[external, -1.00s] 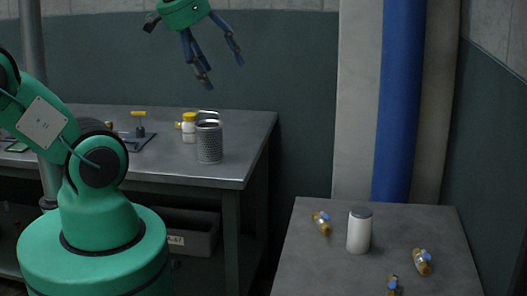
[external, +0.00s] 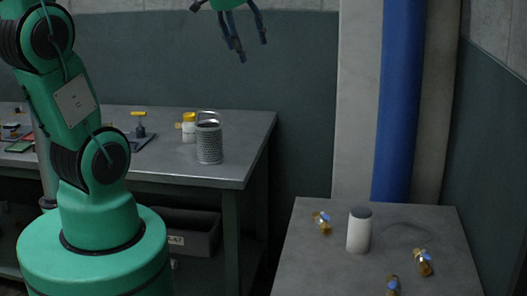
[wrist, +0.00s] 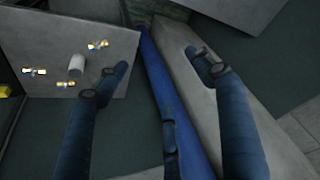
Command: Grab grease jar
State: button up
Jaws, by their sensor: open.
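Two jar-like things show, and I cannot tell for sure which is the grease jar. A small white jar with a yellow lid (external: 189,127) stands upright at the back of the left workbench, beside a perforated metal can. A white cylinder with a grey lid (external: 359,231) stands upright on the right table; it also shows in the wrist view (wrist: 76,65). My gripper (external: 246,48) is high in front of the back wall, between the two tables and apart from both jars. In the wrist view, its fingers (wrist: 158,62) are spread and empty.
The perforated can (external: 209,143) stands close to the yellow-lidded jar. Several brass fittings with blue parts, one of them at the back left (external: 321,223), lie around the white cylinder on the right table (external: 300,270). A blue pipe (external: 398,100) runs up the wall behind.

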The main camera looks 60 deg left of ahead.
jog(key=w+a+f+n, duration=0.1)
jog(key=w+a+f, duration=0.15)
jog(key=a, duration=0.35)
jog(key=w+a+f+n, duration=0.1)
jog(key=w+a, duration=0.3)
jog(key=a, duration=0.2)
jog(key=n+g, duration=0.2)
jog(key=n, duration=0.2)
send_near(188, 116)
jog(key=shift+w+f+y, duration=0.25)
jog(key=shift+f+y, duration=0.1)
jog(key=shift+y, duration=0.05)
jog(key=shift+b+x, duration=0.5)
jog(key=shift+x, duration=3.8)
jog(key=shift+f, duration=0.1)
